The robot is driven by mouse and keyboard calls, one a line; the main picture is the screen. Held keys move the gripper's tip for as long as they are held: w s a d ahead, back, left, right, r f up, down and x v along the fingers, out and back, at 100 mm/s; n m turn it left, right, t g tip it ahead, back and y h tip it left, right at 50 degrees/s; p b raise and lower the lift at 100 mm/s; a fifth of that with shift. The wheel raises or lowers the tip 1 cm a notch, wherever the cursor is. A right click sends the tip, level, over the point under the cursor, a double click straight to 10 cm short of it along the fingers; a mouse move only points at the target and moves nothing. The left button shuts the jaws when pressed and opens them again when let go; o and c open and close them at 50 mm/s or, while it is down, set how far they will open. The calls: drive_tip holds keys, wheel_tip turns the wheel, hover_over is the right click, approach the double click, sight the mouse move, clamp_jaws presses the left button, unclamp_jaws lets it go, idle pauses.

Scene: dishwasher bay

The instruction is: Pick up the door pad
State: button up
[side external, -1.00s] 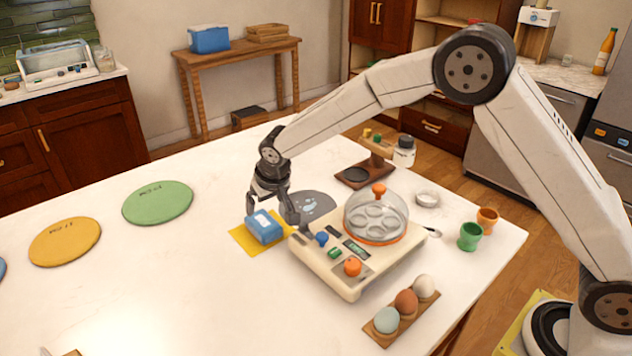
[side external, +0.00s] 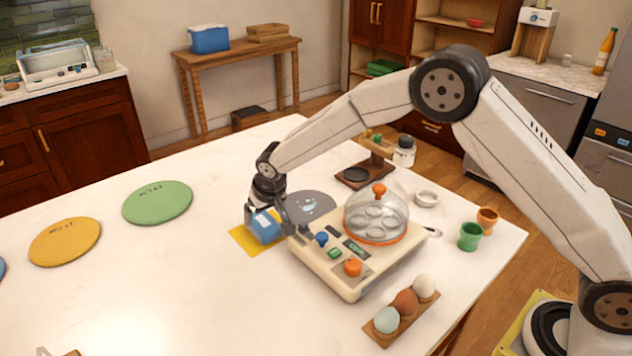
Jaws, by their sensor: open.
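A blue block-like pad (side external: 266,230) with a white label lies on a yellow square mat (side external: 241,236) on the white table; it is the only thing that looks like the door pad. My gripper (side external: 269,224) points down over the pad with its jaws open. One finger is at the pad's left side and the other at its right side. The pad's upper part is partly hidden by the gripper. I cannot tell whether the fingers touch it.
A cream appliance (side external: 336,270) with a clear dome (side external: 377,211) stands close to the right of my gripper. A grey disc (side external: 312,204) lies just behind. Eggs on a wooden holder (side external: 404,318) sit in front right. The table left of the mat is clear up to green (side external: 157,203) and yellow (side external: 65,242) discs.

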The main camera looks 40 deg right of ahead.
sight(261, 219)
drive_tip(key=shift+x, duration=1.9)
drive_tip(key=shift+a, duration=0.1)
drive_tip(key=c, duration=1)
drive_tip(key=shift+r, duration=0.2)
drive_tip(key=shift+r, duration=0.6)
drive_tip(key=v, duration=0.3)
drive_tip(key=s+v, duration=0.1)
drive_tip(key=v, duration=0.1)
drive_tip(key=d+v, duration=0.1)
drive_tip(key=v, duration=0.2)
drive_tip(key=shift+s, duration=0.35)
drive_tip(key=s+r, duration=0.1)
drive_tip(key=s, duration=0.2)
drive_tip(key=s+d+r, duration=0.1)
drive_tip(key=s, duration=0.2)
drive_tip(key=s+d+r, duration=0.1)
drive_tip(key=s+r, duration=0.1)
drive_tip(key=s, duration=0.1)
